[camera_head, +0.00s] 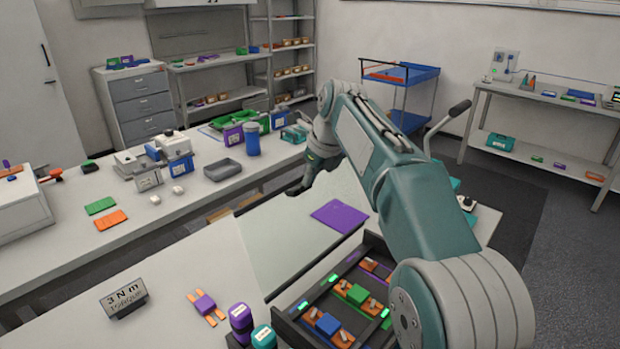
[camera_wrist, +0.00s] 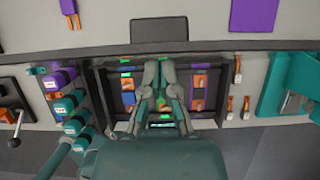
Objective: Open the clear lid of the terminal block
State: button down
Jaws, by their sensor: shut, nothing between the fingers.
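I cannot make out a clear lid in either view. A dark open-topped tray (camera_head: 282,318) at the front of the head view holds orange, blue and green pieces with metal parts and green lights; which part is the terminal block I cannot tell. A dark-framed tray also shows in the wrist view (camera_wrist: 101,100), below my gripper (camera_wrist: 159,66). My gripper is shut and empty, its fingers hiding the middle of that tray. In the head view my gripper (camera_head: 296,190) hangs from the raised arm, its dark tip left of a purple sheet. My arm hides the tray's right side.
The purple sheet (camera_head: 340,216) lies behind the tray. A long bench (camera_head: 60,262) with boxes runs along the back left.

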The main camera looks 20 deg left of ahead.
jog(key=v, duration=1.1)
jog(key=s+d+r+n+t, duration=0.1)
jog(key=d+r+n, duration=0.3)
jog(key=d, duration=0.8)
jog(key=s+d+f+n+t+h, duration=0.25)
jog(key=s+d+n, duration=0.4)
jog(key=d, duration=0.45)
jog(key=s+d+f+n+h, duration=0.1)
jog(key=s+d+f+n, duration=0.4)
jog(key=s+d+f, duration=0.2)
jog(key=s+d+f+n+h, duration=0.1)
jog(key=s+d+f+n, duration=0.5)
jog(key=s+f, duration=0.6)
jog(key=shift+s+d+t, duration=0.25)
jog(key=shift+d+t, duration=0.1)
jog(key=shift+d, duration=0.25)
jog(key=shift+w, duration=0.1)
